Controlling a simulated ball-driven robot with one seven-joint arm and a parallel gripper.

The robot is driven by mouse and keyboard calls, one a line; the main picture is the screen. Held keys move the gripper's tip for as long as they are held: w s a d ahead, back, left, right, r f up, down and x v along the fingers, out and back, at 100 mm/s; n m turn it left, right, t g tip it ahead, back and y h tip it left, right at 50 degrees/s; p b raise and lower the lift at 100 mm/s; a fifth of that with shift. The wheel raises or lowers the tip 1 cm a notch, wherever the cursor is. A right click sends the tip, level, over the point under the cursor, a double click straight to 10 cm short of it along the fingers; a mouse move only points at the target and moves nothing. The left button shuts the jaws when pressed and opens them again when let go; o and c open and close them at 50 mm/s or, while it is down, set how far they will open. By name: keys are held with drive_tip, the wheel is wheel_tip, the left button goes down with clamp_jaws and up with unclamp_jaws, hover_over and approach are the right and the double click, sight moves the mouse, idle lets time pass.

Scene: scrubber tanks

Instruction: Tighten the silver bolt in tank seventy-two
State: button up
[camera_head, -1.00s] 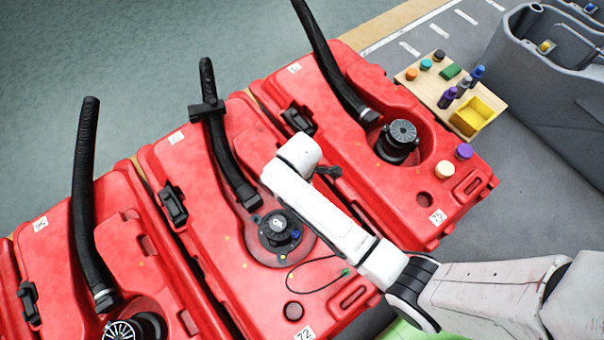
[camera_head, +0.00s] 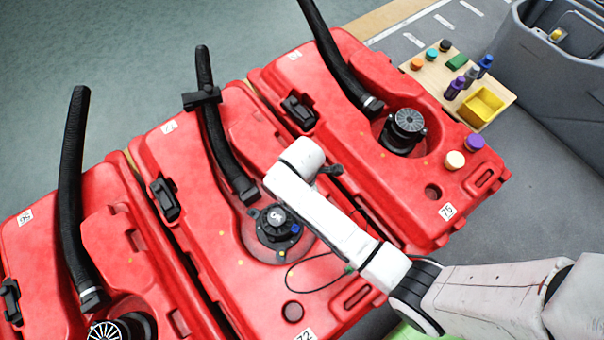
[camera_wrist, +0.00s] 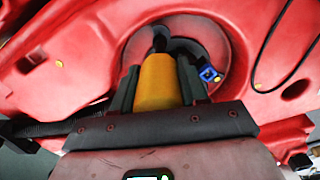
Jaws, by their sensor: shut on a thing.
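Tank seventy-two is the red middle tank (camera_head: 237,262), with its 72 label at the bottom edge of the head view. In the wrist view, my gripper (camera_wrist: 157,78) is shut on a yellow cylindrical tool (camera_wrist: 157,86). The tool's dark tip points into the round recess (camera_wrist: 207,35); I cannot tell whether it touches anything. A blue piece (camera_wrist: 208,74) sits right of the tool. My arm hides the gripper in the head view.
Red tanks stand on both sides, with tank 75 (camera_head: 400,185) at right and another (camera_head: 50,250) at left. Black hoses (camera_head: 72,180) rise from them. A wooden tray (camera_head: 440,80) with coloured pieces stands at upper right, beside a grey tank (camera_head: 560,90).

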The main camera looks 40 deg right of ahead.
drive_tip(key=shift+p, duration=0.9)
drive_tip(key=shift+f, duration=0.1)
drive_tip(key=o, duration=0.7)
clamp_jaws()
drive_tip(key=shift+f+p, duration=0.3)
drive_tip(key=shift+f, duration=0.85)
idle(1.8)
drive_tip(key=shift+r, duration=0.1)
wheel_tip(320, 180, up, 5)
drive_tip(key=p, duration=0.5)
idle(0.4)
